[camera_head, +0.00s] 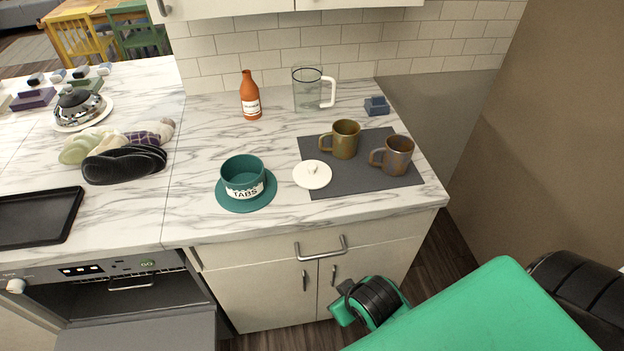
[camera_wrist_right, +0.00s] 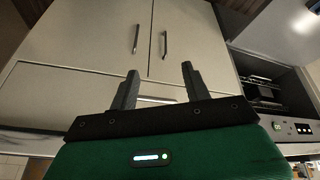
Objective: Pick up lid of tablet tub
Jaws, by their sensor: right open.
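The white round lid (camera_head: 312,175) with a small knob lies on the counter, partly over the left edge of the dark mat. The teal tub (camera_head: 243,177) labelled TABS stands open on a teal saucer (camera_head: 262,201), to the left of the lid. My right gripper shows in the right wrist view (camera_wrist_right: 158,84), open and empty, its two fingers apart in front of the cabinet doors. In the head view my green right arm is at the lower right, below and in front of the counter, well away from the lid. My left gripper is not in view.
Two mugs (camera_head: 346,139) (camera_head: 397,155) stand on the dark mat (camera_head: 345,184), right of the lid. A glass pitcher (camera_head: 307,90), a sauce bottle (camera_head: 249,98) and a blue block (camera_head: 376,106) stand behind. The counter front (camera_head: 290,215) before the lid is clear.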

